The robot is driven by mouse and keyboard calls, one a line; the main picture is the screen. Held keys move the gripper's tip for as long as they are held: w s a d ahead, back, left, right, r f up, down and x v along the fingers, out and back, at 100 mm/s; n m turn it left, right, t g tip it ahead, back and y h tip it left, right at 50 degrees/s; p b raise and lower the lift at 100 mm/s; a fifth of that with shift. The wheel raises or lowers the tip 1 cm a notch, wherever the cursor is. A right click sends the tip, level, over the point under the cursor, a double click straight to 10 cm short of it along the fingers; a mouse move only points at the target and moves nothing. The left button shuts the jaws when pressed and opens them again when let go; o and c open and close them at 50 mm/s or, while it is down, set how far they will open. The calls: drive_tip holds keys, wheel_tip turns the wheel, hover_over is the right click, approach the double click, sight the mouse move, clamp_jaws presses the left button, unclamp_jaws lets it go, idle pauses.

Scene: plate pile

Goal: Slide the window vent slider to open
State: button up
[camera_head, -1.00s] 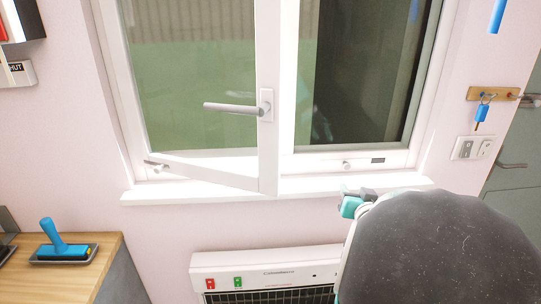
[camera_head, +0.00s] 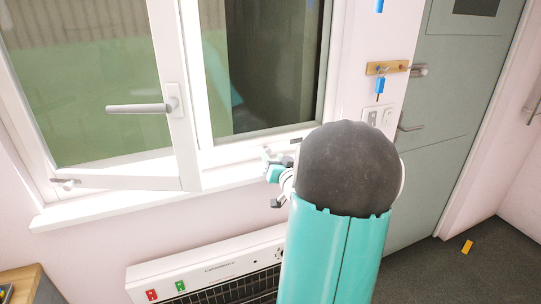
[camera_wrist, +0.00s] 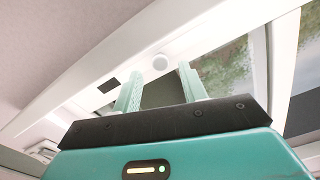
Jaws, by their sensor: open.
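The window vent slider's small round white knob (camera_wrist: 160,61) is on the white lower window frame, ahead of and between my fingertips in the wrist view. A dark vent slot (camera_wrist: 108,86) lies beside it on the same frame. In the head view the slot (camera_head: 296,140) shows partly, just right of my gripper, and the knob is hidden behind my gripper. My gripper (camera_head: 270,160) is at the lower rail of the right window pane. In the wrist view its two teal fingers (camera_wrist: 160,82) are apart and empty. Contact with the knob cannot be told.
The left window sash (camera_head: 182,165) stands ajar, with its grey handle (camera_head: 140,108) sticking out left of my gripper. The sill (camera_head: 110,205) runs below. A white heater (camera_head: 205,268) is under the window. A key rack (camera_head: 388,68) and switches (camera_head: 377,116) are at right.

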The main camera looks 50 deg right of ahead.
drive_tip(key=shift+x, duration=1.4)
clamp_jaws()
drive_tip(key=shift+s+d, duration=0.5)
drive_tip(key=shift+d, duration=0.3)
drive_tip(key=shift+s+d, duration=0.45)
drive_tip(key=shift+d, duration=0.35)
drive_tip(key=shift+s+d, duration=0.5)
drive_tip(key=shift+d, duration=0.3)
drive_tip(key=shift+c, duration=0.6)
unclamp_jaws()
drive_tip(key=shift+o, duration=0.6)
drive_tip(key=v, duration=1.3)
drive_tip(key=shift+s+a, duration=0.3)
